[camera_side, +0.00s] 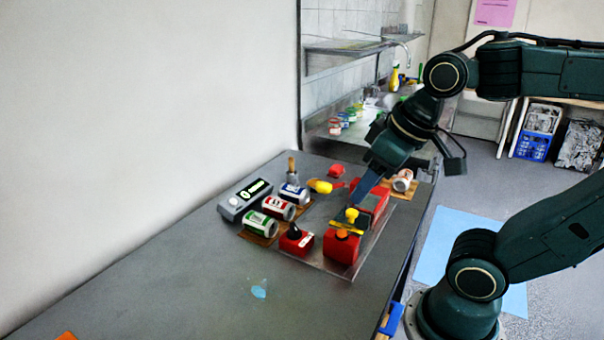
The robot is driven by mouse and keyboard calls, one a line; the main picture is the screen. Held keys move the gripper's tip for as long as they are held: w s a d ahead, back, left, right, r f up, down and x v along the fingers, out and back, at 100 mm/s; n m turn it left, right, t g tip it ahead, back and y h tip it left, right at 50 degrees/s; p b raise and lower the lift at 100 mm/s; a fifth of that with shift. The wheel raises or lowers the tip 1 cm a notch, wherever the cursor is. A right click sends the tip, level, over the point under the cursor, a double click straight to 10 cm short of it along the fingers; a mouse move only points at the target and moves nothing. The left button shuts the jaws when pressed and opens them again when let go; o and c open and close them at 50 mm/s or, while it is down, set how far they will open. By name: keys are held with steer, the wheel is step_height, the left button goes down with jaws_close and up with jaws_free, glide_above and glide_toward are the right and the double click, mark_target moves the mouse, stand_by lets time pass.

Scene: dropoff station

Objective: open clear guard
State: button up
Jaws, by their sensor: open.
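A red box (341,248) with an orange button (342,235) stands near the front of a flat panel (318,259) on the grey table. A yellow piece (351,216) with a knob-like top sits at its upper rear edge. It may belong to the clear guard; the clear part itself is too small to make out. My gripper (361,193) is open, pointing down and left above the panel, just behind the yellow piece. Whether it touches anything cannot be told. A second red box (374,195) is partly hidden behind the gripper. A smaller red box (297,241) with a black knob stands left.
Several cans lie on their sides left of the panel, including a green-banded one (257,224), beside a grey device (244,199) with a lit display. Another can (403,180) lies at the right. A yellow object (321,186) lies behind. The table's front left is mostly clear.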

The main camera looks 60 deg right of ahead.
steer(key=w+d+m+g, duration=0.3)
steer(key=w+d+m, duration=0.2)
steer(key=w+d, duration=0.15)
steer(key=m+g, duration=0.2)
steer(key=m, duration=0.1)
glide_above(352, 211)
step_height(352, 211, down, 3)
steer(key=shift+r, duration=0.2)
step_height(352, 211, down, 14)
steer(key=shift+r, duration=0.1)
stand_by(0.3)
steer(key=shift+c, duration=0.2)
jaws_close()
